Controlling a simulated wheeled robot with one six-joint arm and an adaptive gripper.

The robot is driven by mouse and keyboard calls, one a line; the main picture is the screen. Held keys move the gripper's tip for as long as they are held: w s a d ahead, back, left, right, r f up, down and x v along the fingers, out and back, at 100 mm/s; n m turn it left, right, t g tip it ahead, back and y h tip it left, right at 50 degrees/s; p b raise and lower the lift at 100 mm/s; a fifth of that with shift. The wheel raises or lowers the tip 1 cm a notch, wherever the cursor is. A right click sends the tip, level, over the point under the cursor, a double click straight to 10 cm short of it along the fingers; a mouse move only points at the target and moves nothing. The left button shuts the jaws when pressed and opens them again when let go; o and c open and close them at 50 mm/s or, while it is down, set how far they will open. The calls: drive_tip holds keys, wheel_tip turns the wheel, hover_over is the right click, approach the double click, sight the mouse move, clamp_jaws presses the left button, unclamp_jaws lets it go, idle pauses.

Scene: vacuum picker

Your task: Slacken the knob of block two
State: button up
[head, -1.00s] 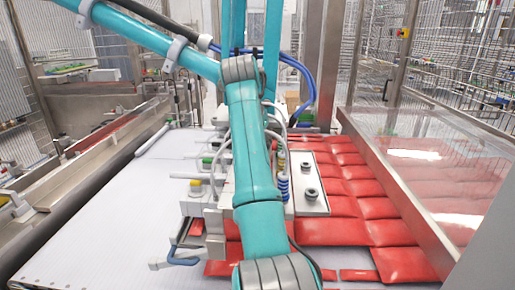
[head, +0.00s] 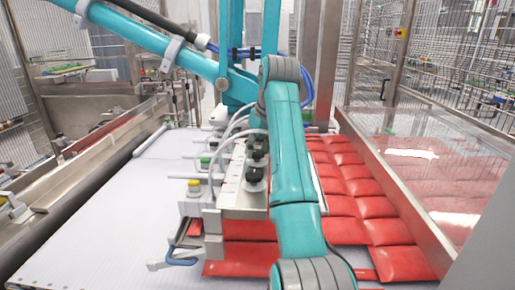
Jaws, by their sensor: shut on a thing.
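My gripper (head: 255,178), small and dark, hangs below my teal wrist just left of my forearm. It is shut on a knob at the top of the pale block assembly (head: 229,183). The fingers cover most of this knob, so its turn and looseness cannot be told. No number is readable on the blocks, so I cannot tell from the picture which one is block two. My forearm hides the right part of the assembly and any other knobs there.
Red packs (head: 376,206) lie in rows to the right and under the assembly. A white conveyor (head: 110,222) is free on the left. Pale hoses and fittings, one with a yellow cap (head: 194,186), stand close left of the gripper. A clear guard (head: 425,165) edges the right.

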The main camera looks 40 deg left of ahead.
drive_tip(key=n+g, duration=0.1)
drive_tip(key=n, duration=0.3)
drive_tip(key=shift+w+d+g, duration=0.1)
drive_tip(key=shift+w+g, duration=0.05)
drive_tip(key=shift+g, duration=0.25)
drive_tip(key=shift+w+n+g, duration=0.1)
drive_tip(key=shift+n+g, duration=0.5)
drive_tip(key=shift+n, duration=1.3)
drive_tip(key=shift+f, duration=0.1)
drive_tip(key=o, duration=1.1)
drive_tip(key=shift+o, duration=0.2)
drive_tip(key=v, duration=0.7)
drive_tip(key=shift+w+r, duration=0.15)
drive_tip(key=shift+r, duration=0.1)
drive_tip(key=shift+d, duration=0.1)
